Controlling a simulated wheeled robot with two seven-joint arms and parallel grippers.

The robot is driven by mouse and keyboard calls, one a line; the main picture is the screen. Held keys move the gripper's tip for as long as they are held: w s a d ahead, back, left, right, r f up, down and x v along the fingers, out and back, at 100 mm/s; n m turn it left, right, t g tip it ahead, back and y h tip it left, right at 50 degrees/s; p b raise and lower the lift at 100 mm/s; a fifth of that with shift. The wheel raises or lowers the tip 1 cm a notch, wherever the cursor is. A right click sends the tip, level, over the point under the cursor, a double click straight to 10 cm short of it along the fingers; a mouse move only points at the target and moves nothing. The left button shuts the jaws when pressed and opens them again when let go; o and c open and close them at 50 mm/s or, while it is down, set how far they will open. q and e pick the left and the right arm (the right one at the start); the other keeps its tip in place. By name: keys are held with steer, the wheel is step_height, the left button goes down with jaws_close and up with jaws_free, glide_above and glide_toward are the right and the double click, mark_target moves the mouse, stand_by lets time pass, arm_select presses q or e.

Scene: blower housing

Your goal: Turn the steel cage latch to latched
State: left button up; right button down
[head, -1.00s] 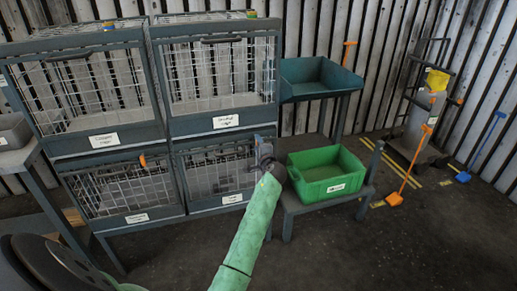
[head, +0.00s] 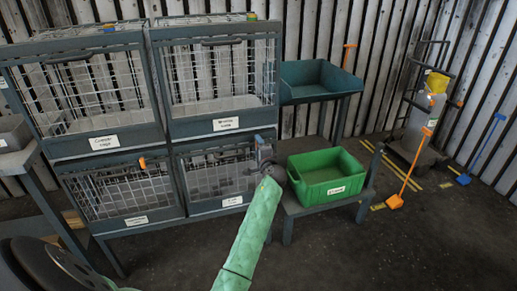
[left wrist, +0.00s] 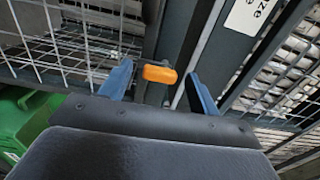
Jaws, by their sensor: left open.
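The lower right cage (head: 213,172) stands under the bronze cage; its small label (head: 232,201) is too blurred to read surely. An orange latch handle (left wrist: 159,74) shows in the left wrist view, near the corner post below the bronze cage's label. It lies crosswise in that picture. My left gripper (head: 263,154) is at the upper right corner of the lower right cage. In the left wrist view its two blue fingers (left wrist: 159,84) are open, one on each side of the handle, with gaps visible. In the head view my gripper hides this latch. My right gripper is out of view.
The bronze cage (head: 224,127) and copper cage (head: 106,143) are above. The lower left cage has its own orange latch (head: 142,162). A green bin (head: 322,168) stands on a low stand close right of my gripper. The floor in front is clear.

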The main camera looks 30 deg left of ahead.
arm_select(q)
steer(key=v, duration=0.7)
steer(key=shift+s+d+b, duration=0.2)
steer(key=shift+b, duration=0.25)
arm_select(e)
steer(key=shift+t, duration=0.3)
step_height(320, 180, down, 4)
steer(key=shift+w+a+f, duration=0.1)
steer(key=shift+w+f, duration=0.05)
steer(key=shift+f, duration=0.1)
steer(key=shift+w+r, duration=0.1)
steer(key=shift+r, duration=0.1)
